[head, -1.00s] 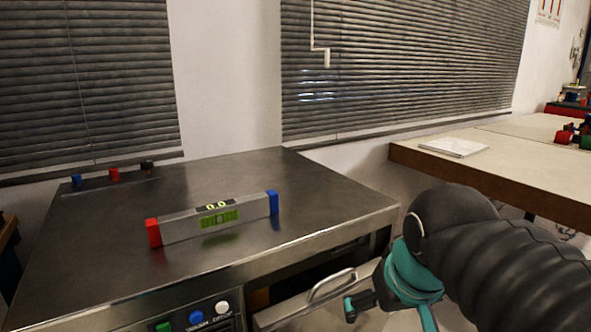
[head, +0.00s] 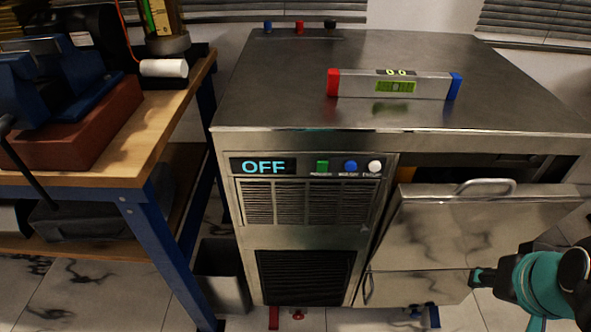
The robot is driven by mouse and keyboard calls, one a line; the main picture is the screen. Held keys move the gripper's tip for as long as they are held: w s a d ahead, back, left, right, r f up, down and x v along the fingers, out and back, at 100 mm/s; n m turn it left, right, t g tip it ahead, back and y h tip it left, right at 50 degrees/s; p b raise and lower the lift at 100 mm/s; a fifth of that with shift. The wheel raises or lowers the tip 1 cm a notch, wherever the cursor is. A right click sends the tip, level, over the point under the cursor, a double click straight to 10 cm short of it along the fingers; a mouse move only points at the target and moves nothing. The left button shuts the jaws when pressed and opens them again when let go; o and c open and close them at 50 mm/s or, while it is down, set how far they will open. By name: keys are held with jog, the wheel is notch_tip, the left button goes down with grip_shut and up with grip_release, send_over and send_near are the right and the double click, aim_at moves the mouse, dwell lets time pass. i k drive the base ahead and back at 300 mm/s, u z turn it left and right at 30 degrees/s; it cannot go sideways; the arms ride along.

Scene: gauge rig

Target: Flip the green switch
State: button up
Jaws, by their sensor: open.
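A round white button (head: 375,166) is at the right end of the row. My gripper (head: 478,277) is at the lower right, in front of the machine's lower right doors. It is open, and well to the right of and below the green switch, apart from it. Nothing hides the switch.
A digital level (head: 420,87) with red and blue ends lies on the machine's top. A tilted steel door panel (head: 450,235) with a handle stands out at the right. A wooden workbench (head: 150,130) with blue legs is on the left, a bin (head: 222,280) beside it.

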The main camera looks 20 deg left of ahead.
aim_at(323, 166)
jog(key=u, duration=1.3)
